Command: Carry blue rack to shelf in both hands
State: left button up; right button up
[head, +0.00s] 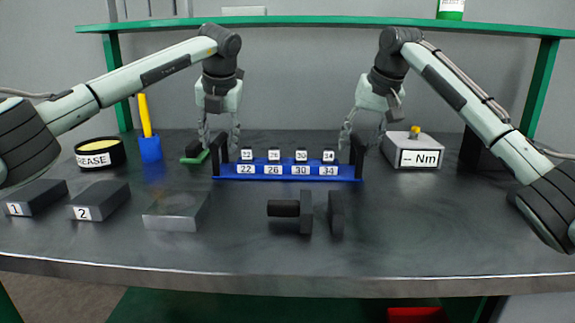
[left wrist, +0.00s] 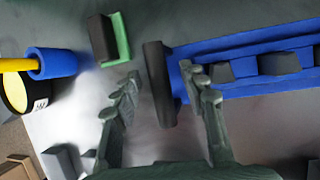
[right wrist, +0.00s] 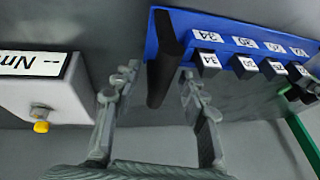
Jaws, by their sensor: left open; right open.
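The blue rack (head: 287,178) stands on the dark bench near the middle, with labels 22, 26, 30 and 34 on its front and dark blocks seated in it. A dark upright handle rises at each end. My left gripper (head: 219,146) is open at the left end; its fingers straddle the left handle (left wrist: 158,85) in the left wrist view. My right gripper (head: 362,142) is open at the right end; its fingers lie either side of the right handle (right wrist: 164,60) in the right wrist view. Contact with the handles cannot be told. The green shelf (head: 320,24) runs above the bench at the back.
A torque box marked Nm (head: 413,151) stands right of the rack. A grease tin (head: 100,153), a blue cup (head: 151,150) and a green-and-black piece (head: 194,153) are on the left. Dark blocks (head: 100,201), a grey block (head: 176,211) and a black tool (head: 305,211) lie in front. A green bottle (head: 451,9) stands on the shelf.

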pick_arm(q)
jog(key=shift+w+f, duration=0.15)
jog(key=shift+f, duration=0.1)
pick_arm(e)
jog(key=shift+w+f, duration=0.1)
jog(key=shift+f, duration=0.2)
pick_arm(q)
jog(key=shift+c, duration=0.6)
pick_arm(e)
jog(key=shift+c, duration=0.6)
pick_arm(q)
grip_shut()
pick_arm(e)
grip_shut()
pick_arm(q)
jog(key=shift+w+r, duration=0.1)
jog(key=shift+r, duration=0.15)
pick_arm(e)
jog(key=shift+w+a+r, duration=0.1)
jog(key=shift+r, duration=0.2)
